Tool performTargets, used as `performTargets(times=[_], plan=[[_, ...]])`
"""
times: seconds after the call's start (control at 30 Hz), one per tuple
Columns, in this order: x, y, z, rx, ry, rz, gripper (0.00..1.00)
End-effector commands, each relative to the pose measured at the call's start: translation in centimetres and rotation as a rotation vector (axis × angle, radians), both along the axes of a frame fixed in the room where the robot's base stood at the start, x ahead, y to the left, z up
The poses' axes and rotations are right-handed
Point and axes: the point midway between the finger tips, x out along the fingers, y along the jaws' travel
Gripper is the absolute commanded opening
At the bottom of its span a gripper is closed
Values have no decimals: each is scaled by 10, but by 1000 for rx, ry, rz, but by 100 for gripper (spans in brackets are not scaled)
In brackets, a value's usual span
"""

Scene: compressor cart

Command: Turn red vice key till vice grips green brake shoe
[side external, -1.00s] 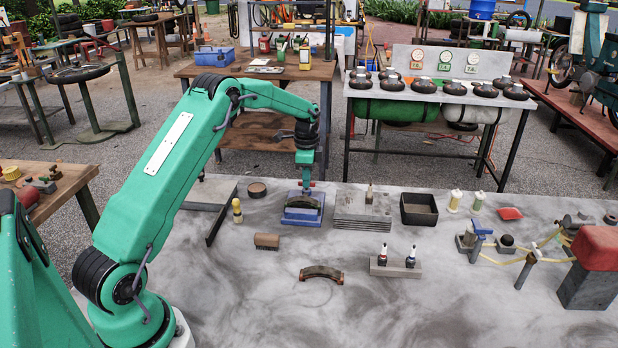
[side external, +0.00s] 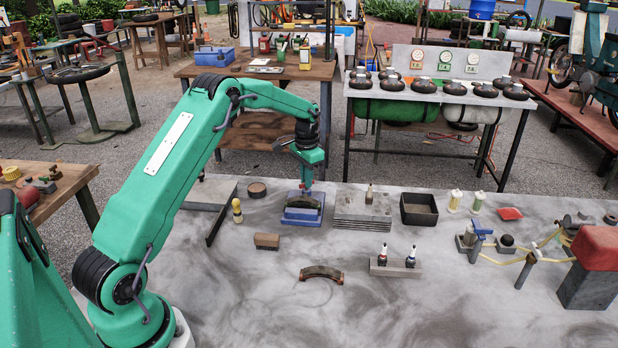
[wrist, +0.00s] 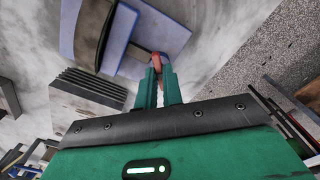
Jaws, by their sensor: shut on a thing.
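The blue vice (side external: 301,217) stands on the grey bench top; it also shows in the wrist view (wrist: 171,40). A dark curved shoe (side external: 304,201) stands in the vice between its jaws. In the wrist view, the shoe (wrist: 117,40) shows as a dark greenish piece beside the blue jaw. I cannot tell whether the jaws press on it. The red vice key (wrist: 158,62) is at the side of the vice. My gripper (wrist: 159,76) is shut on the key, fingers on both sides of it. In the side view, my gripper (side external: 306,183) hides most of the key.
A ribbed grey block (side external: 363,210) stands right of the vice, and a black tray (side external: 419,209) beyond it.

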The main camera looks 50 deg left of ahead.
Motion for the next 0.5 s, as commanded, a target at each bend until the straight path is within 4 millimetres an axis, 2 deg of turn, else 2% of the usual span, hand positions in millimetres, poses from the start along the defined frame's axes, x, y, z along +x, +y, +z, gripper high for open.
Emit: performTargets(times=[0.5], plan=[[1,0,2,1,-4,484,0]])
